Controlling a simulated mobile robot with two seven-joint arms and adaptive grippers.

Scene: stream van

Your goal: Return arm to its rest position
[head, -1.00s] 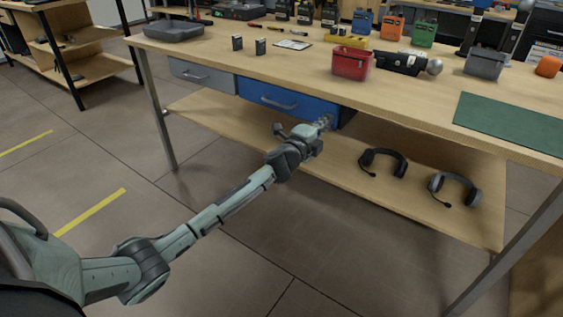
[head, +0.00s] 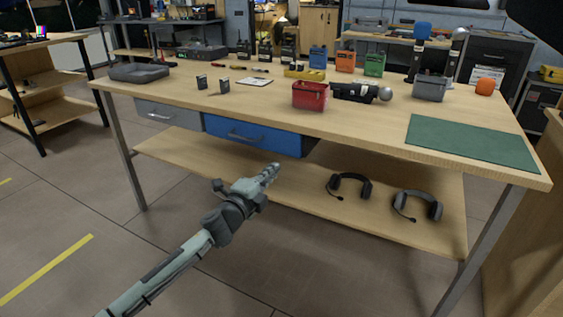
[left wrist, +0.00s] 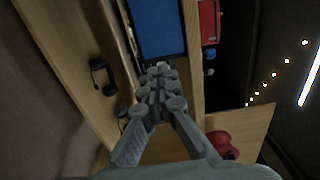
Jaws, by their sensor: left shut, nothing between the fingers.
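My left arm comes in from the lower left in the head view. Its gripper (head: 270,171) is shut and empty, in front of the workbench and apart from it, below the blue drawer (head: 252,135). In the left wrist view the closed fingers (left wrist: 158,85) point toward the blue drawer front (left wrist: 158,28). The blue drawer and the grey drawer (head: 168,114) beside it look closed. My right gripper is not in view.
The wooden workbench (head: 370,126) holds a red bin (head: 309,96), a green mat (head: 470,142), a grey tray (head: 139,73) and radios. Two headsets (head: 349,186) (head: 417,205) lie on its lower shelf. Open floor lies at the left.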

